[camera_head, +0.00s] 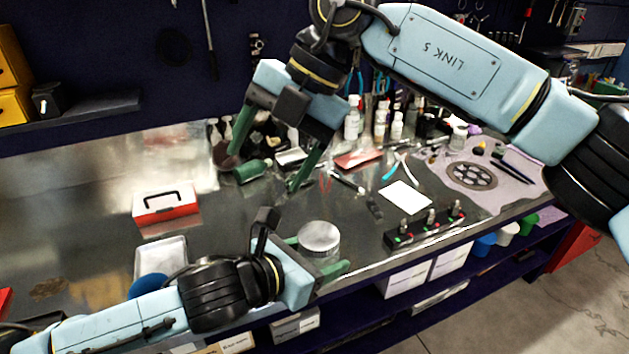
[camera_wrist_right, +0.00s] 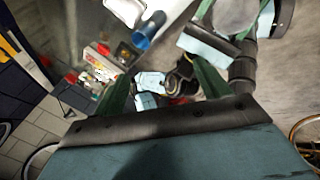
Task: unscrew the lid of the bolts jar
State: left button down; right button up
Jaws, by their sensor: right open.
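The bolts jar (camera_head: 319,246), clear with a round silvery lid (camera_head: 319,236), is near the bench's front edge in the head view. My left gripper (camera_head: 315,257) is around the jar, one green finger on its far side and one on its near side. It appears shut on the jar body, below the lid; the contact is partly hidden. My right gripper (camera_head: 261,174) is open and empty, its fingers pointing down above the bench, behind and left of the jar and apart from it. Its two green fingers also show spread in the right wrist view (camera_wrist_right: 160,88).
A red box with a handle (camera_head: 166,205) and a metal tray (camera_head: 161,257) are at left. A white card (camera_head: 405,197) and a black block with several upright parts (camera_head: 425,228) are right of the jar. Bottles (camera_head: 352,124) and tools crowd the back.

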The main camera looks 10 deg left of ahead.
aim_at(313, 235)
jog(key=d+f+t+h, duration=0.1)
jog(key=d+f+h, duration=0.1)
jog(key=d+f+m+t+h, duration=0.1)
jog(key=d+f+h, duration=0.1)
jog(key=d+h, duration=0.1)
jog(key=shift+d+f+m+h, duration=0.2)
jog(key=shift+d+m+h, duration=0.1)
jog(key=shift+d, duration=0.05)
notch_tip(313, 235, down, 8)
jog(key=shift+r, duration=0.1)
jog(key=shift+a, duration=0.1)
jog(key=c, duration=1)
jog(key=shift+s+a+r+n, duration=0.1)
jog(key=shift+r+n, duration=0.05)
jog(key=shift+n, duration=1.55)
jog(key=o, duration=1.1)
